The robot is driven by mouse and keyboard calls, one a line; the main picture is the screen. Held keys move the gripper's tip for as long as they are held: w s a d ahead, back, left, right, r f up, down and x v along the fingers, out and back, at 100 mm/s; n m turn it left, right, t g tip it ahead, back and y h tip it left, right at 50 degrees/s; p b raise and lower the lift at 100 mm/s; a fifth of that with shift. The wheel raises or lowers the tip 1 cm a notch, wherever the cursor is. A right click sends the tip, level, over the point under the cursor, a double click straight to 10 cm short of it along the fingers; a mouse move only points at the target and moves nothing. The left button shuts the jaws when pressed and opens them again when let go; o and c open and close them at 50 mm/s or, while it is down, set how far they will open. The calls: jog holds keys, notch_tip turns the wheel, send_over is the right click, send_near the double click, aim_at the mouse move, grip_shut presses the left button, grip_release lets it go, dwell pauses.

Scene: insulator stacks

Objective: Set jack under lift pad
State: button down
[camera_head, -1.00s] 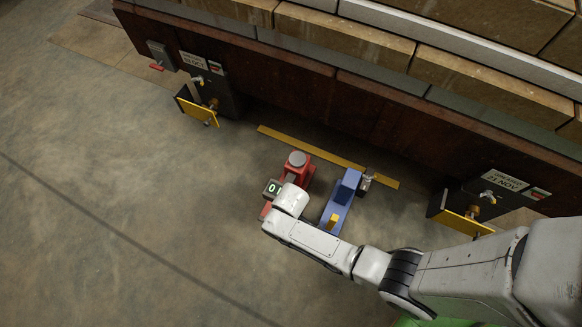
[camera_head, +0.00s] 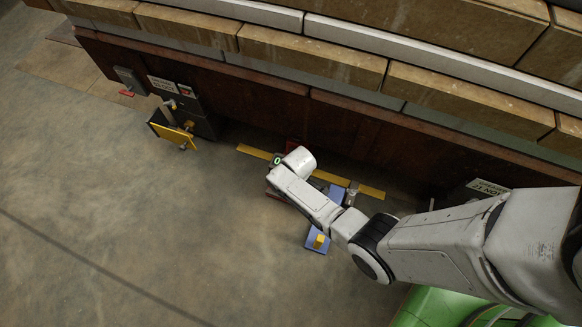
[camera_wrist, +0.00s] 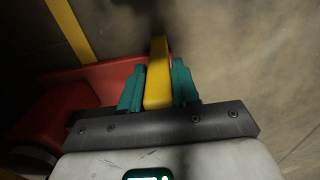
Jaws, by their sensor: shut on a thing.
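The red body (camera_wrist: 95,82) shows behind and left of the fingers, with a dark round part at the lower left. In the head view the fingers are hidden under my wrist. I cannot make out the lift pad.
A blue jack (camera_head: 315,245) with a yellow handle and a metal cylinder (camera_head: 351,191) stands right of my wrist, partly covered by my arm. The yellow floor strip (camera_head: 253,151) runs along the beam (camera_head: 240,95). A yellow-flapped bracket (camera_head: 172,134) is at left.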

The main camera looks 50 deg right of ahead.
jog(key=d, duration=0.1)
jog(key=w+d, duration=0.1)
jog(key=d, duration=0.1)
jog(key=d+b, duration=0.1)
jog(key=d, duration=0.1)
jog(key=shift+w, duration=0.3)
jog(key=c, duration=0.9)
grip_release()
jog(key=shift+d, duration=0.2)
jog(key=shift+a+r, duration=0.1)
notch_tip(320, 180, up, 11)
jog(key=p, duration=0.7)
jog(key=shift+f, duration=0.2)
